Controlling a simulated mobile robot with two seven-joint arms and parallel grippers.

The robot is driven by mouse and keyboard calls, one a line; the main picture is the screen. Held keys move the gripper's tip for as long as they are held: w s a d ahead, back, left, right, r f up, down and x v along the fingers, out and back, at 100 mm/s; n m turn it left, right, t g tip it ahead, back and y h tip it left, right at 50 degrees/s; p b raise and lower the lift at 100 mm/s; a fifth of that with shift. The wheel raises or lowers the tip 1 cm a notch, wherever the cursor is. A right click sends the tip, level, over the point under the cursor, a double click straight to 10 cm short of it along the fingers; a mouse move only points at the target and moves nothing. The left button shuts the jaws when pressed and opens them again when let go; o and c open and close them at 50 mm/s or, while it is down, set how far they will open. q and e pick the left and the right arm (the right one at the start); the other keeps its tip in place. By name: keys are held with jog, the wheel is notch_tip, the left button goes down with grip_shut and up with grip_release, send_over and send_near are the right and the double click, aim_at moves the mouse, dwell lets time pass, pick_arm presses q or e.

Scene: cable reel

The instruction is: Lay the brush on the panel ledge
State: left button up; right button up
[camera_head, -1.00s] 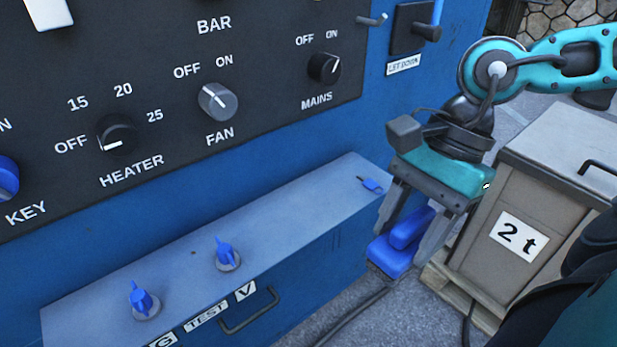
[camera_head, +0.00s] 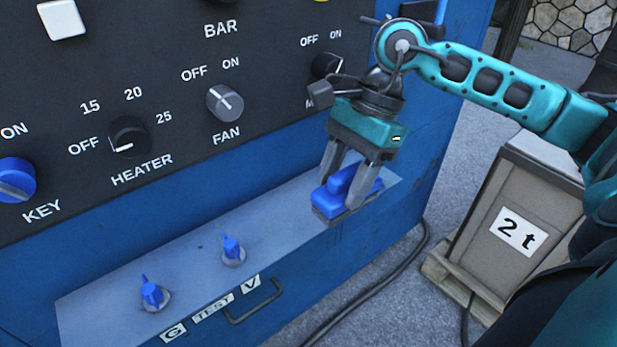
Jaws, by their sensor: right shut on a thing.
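The blue brush (camera_head: 345,193) has a blue back and handle with a darker bristle strip below. My right gripper (camera_head: 350,180) is shut on its handle from above. The brush is over the right part of the grey panel ledge (camera_head: 285,215), near its front edge. I cannot tell whether the bristles touch the ledge. My left gripper is not in view.
Two blue valve knobs (camera_head: 152,293) (camera_head: 232,250) stand on the left half of the ledge. The control panel (camera_head: 70,120) with knobs rises behind. A handle (camera_head: 255,302) is on the front face below. A crate marked 2 t (camera_head: 520,205) stands right.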

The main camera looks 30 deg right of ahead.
jog(key=w, duration=0.8)
jog(key=f, duration=0.6)
jog(key=shift+a+f+b, duration=0.3)
jog(key=shift+f, duration=0.05)
jog(key=shift+w+f, duration=0.15)
jog(key=shift+f, duration=0.05)
jog(key=o, duration=1.3)
jog(key=v, duration=0.3)
jog(key=d, duration=0.8)
jog(key=w+d, duration=0.1)
jog(key=d, duration=0.3)
